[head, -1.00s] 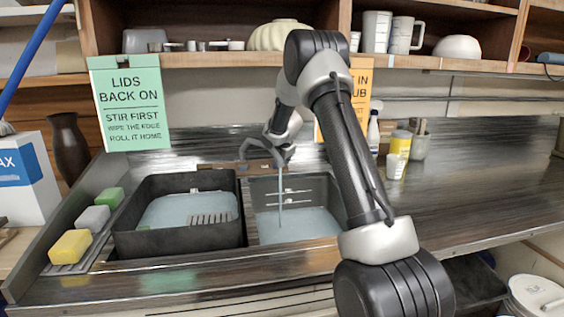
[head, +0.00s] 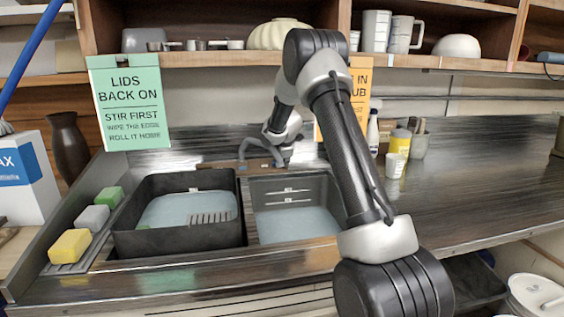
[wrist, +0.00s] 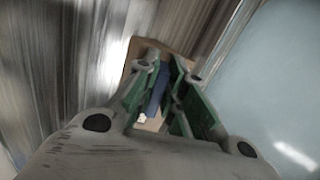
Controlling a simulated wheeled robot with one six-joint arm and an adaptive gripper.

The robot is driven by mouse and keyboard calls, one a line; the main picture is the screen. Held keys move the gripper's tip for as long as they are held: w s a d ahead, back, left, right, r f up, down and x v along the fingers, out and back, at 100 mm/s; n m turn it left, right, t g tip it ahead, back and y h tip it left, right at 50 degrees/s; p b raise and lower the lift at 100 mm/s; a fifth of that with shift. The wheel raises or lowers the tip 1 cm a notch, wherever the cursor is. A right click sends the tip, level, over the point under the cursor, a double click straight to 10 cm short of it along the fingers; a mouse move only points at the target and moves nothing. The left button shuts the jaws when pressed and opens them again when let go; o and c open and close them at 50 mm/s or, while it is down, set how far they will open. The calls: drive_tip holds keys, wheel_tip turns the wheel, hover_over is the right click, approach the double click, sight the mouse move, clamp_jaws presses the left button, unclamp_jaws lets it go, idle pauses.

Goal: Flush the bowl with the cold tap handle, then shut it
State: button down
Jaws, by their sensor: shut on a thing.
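In the wrist view, the blue cold tap handle (wrist: 158,90) stands between the green-padded fingers of my gripper (wrist: 168,84), which is shut on it. The right sink bowl (head: 318,185) holds pale blue-grey water. The tap's brown base (head: 225,165) lies along the back ledge.
A dark tub (head: 180,238) with pale water and a grating fills the left side of the sink. Yellow, grey and green sponges (head: 70,246) line the left edge.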

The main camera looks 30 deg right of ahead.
drive_tip(key=shift+s+f+m, duration=0.1)
drive_tip(key=shift+m, duration=0.5)
drive_tip(key=c, duration=1.5)
unclamp_jaws()
drive_tip(key=v, duration=1.2)
